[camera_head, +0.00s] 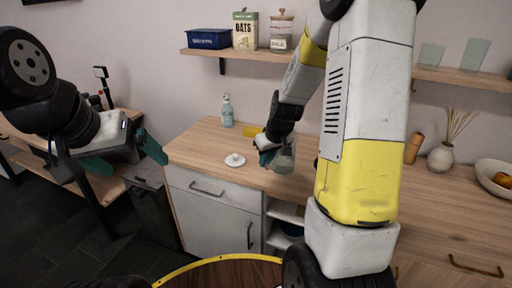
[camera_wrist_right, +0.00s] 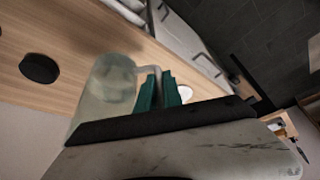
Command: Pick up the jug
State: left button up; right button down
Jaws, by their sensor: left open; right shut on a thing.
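The jug (camera_head: 284,160) is pale, see-through glass and shows at the counter's front part in the head view. It also shows large in the right wrist view (camera_wrist_right: 106,88), its handle towards the teal fingers. My right gripper (camera_head: 268,157) is shut on the jug's handle; its teal fingers (camera_wrist_right: 160,92) also show in the wrist view. I cannot tell whether the jug's base touches the counter. My left gripper (camera_head: 126,158) is open and empty, off to the left of the counter, far from the jug.
The wooden counter (camera_head: 205,143) carries a small white dish (camera_head: 235,160), a soap bottle (camera_head: 227,110), a yellow item (camera_head: 251,132), a wooden mill (camera_head: 414,148), a reed vase (camera_head: 441,157) and a fruit bowl (camera_head: 496,178). A wall shelf (camera_head: 270,55) hangs above. A dark disc (camera_wrist_right: 39,68) shows near the jug.

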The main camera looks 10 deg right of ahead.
jog(key=s+a, duration=0.1)
jog(key=s, duration=0.6)
jog(key=shift+r, duration=0.35)
jog(key=shift+s, duration=0.1)
